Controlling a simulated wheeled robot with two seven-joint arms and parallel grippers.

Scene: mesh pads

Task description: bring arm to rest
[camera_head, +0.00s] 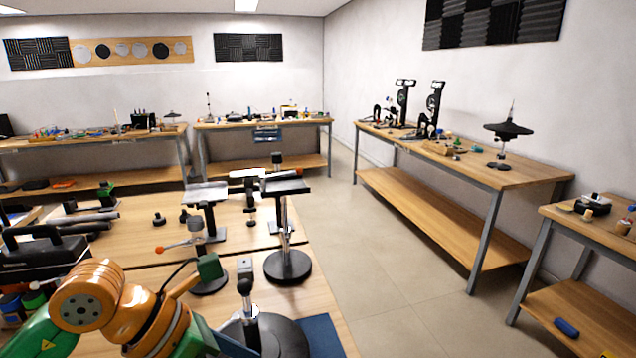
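My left arm, orange and green, comes in at the lower left over the near workbench (135,235). Its rounded orange joint and green link show, but I cannot make out gripper fingers on it. My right arm and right gripper are not in view. No object is seen held. A stand with a round black base (288,266) and a flat top plate is upright on the bench beyond the arm. Another stand with a black base (265,338) is partly cut off at the bottom edge, close to the arm.
Small stands, a black case (38,258) and bottles crowd the near bench's left. A blue mat (320,338) lies at its front right. Further benches with equipment line the back and right walls. The tiled floor (375,260) between them is clear.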

